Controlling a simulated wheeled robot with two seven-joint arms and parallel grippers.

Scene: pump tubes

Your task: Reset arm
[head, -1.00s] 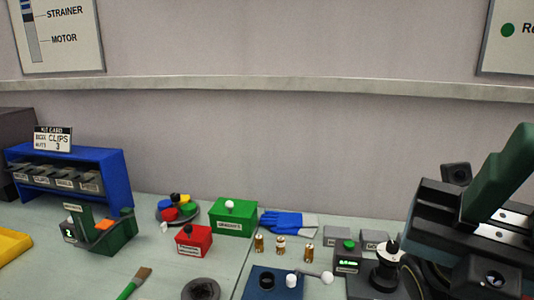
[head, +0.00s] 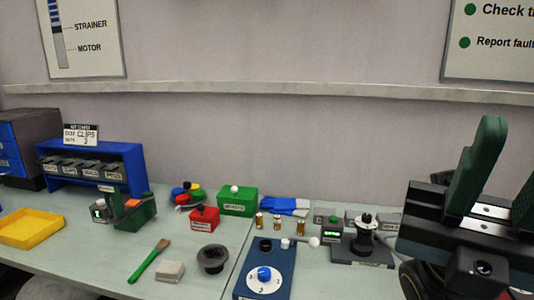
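My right gripper (head: 509,150) is at the right edge, held up in front of the bench. It is dark, with green fingers pointing up. The two fingers stand apart with nothing seen between them, so it looks open and empty. The outer finger is partly cut off by the picture edge. My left gripper is not in view.
A black upright fixture (head: 364,240) stands left of my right gripper. Beside it are a blue dial box (head: 250,284), brass fittings (head: 277,223), a green box (head: 238,203) and a red box (head: 205,219). A yellow tray (head: 30,228) and blue rack (head: 130,167) are left.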

